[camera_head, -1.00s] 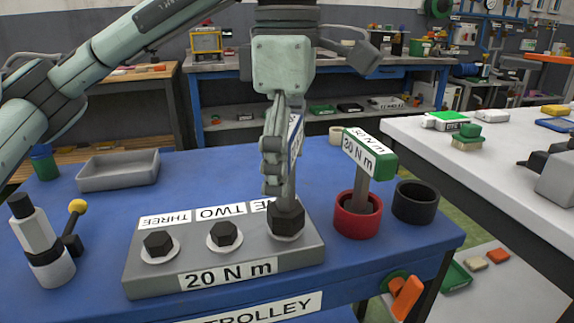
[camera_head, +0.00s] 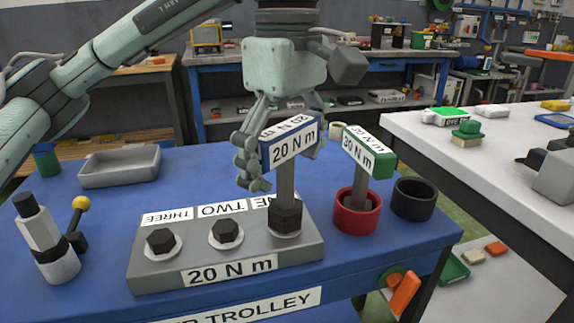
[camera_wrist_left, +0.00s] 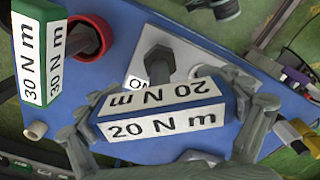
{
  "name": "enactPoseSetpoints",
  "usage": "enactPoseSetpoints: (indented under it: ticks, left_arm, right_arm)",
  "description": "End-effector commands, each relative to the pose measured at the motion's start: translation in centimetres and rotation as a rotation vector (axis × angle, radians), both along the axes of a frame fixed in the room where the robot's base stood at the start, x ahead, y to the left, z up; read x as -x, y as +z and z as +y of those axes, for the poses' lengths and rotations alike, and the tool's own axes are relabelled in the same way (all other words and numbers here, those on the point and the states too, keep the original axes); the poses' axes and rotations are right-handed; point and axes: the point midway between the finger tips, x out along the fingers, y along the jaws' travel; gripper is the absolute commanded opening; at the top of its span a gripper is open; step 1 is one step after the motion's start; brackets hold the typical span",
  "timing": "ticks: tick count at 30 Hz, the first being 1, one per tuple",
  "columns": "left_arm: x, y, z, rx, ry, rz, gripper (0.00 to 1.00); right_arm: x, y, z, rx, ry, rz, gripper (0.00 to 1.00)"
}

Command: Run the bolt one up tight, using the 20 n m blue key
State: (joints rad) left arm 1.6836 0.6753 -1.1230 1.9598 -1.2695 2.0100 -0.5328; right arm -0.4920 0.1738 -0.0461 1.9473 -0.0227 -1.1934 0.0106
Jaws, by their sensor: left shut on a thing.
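The blue 20 N m key (camera_head: 286,185) stands upright on bolt one, at the right end of the grey block (camera_head: 160,280). Its dark socket end covers the bolt head; only the pale washer shows around it. My left gripper (camera_head: 282,155) is above the block, shut on the key's blue head, a finger at each end. In the left wrist view the blue head (camera_wrist_left: 160,110) sits between the fingers. Bolt two (camera_head: 226,232) and bolt three (camera_head: 161,241) are bare. My right gripper is not in view.
A green 30 N m key (camera_head: 370,150) stands in a red cup (camera_head: 345,219), close right of the blue key. An empty black cup (camera_head: 414,200) is beside it. A grey tray (camera_head: 118,168) and a white-and-black bottle-like thing (camera_head: 42,235) are at left on the blue trolley top.

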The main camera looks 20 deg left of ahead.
Motion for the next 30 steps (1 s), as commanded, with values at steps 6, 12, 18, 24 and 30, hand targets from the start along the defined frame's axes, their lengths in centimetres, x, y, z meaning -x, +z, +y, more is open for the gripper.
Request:
enactPoseSetpoints:
  ticks: [6,12,18,24,30]
  left_arm:
    - [0.0,0.2,0.0,0.0,-0.261,-0.001,0.43]
    - [0.1,0.1,0.1,0.0,-0.422,-0.001,0.43]
    - [0.1,0.1,0.1,0.0,-0.426,-0.001,0.43]
    - [0.1,0.2,0.1,0.0,-0.563,-0.001,0.43]
    - [0.1,0.1,0.1,0.001,-0.83,-0.001,0.43]
  right_arm:
    - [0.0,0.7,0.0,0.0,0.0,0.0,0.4]
    - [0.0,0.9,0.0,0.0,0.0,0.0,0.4]
    - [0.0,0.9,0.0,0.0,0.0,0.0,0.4]
    - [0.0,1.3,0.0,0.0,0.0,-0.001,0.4]
    - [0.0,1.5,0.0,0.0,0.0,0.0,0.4]
